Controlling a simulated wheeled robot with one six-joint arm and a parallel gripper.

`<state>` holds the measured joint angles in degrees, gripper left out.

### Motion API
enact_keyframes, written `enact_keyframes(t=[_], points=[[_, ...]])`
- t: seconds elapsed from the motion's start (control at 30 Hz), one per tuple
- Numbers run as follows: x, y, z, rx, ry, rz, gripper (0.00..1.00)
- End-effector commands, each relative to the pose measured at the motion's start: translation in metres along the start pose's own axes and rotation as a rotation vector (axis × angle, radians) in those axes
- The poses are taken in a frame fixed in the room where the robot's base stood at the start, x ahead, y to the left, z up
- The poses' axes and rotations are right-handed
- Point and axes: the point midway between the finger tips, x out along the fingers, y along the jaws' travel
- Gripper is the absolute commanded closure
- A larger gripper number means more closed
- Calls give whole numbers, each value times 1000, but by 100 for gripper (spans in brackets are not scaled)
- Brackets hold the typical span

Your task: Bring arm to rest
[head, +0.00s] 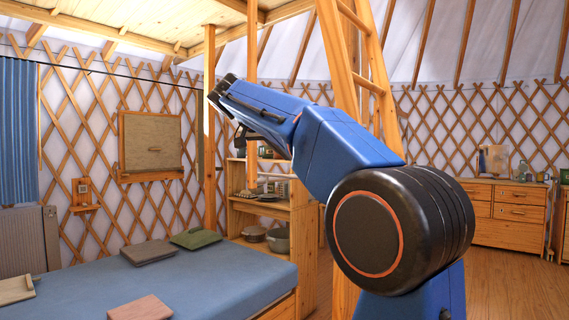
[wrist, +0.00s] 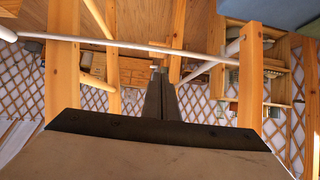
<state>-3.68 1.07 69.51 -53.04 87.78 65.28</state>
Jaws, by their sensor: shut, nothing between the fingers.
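My arm rises in the right half of the head view, blue with a large black joint, and reaches up and to the left. My gripper (head: 240,133) is at its far end, dark and partly hidden behind the blue wrist link. In the wrist view my gripper (wrist: 159,72) shows as two dark fingers close together, shut and empty. Nothing touches the fingers.
A wooden ladder (head: 342,65) stands behind my arm. A dresser (head: 506,213) stands at far right. Open floor (head: 505,285) shows at lower right.

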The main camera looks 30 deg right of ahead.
Motion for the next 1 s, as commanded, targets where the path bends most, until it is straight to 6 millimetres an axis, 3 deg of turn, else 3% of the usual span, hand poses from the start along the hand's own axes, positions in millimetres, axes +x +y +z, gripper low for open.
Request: enact_keyframes(t=[0.3,0.5,0.83,1.0], points=[[-54,-2,0,-1,0,-4,100],[-73,-1,0,-1,1,-1,100],[-76,2,3,-16,-6,-6,100],[-65,18,27,-126,-52,-46,100]])
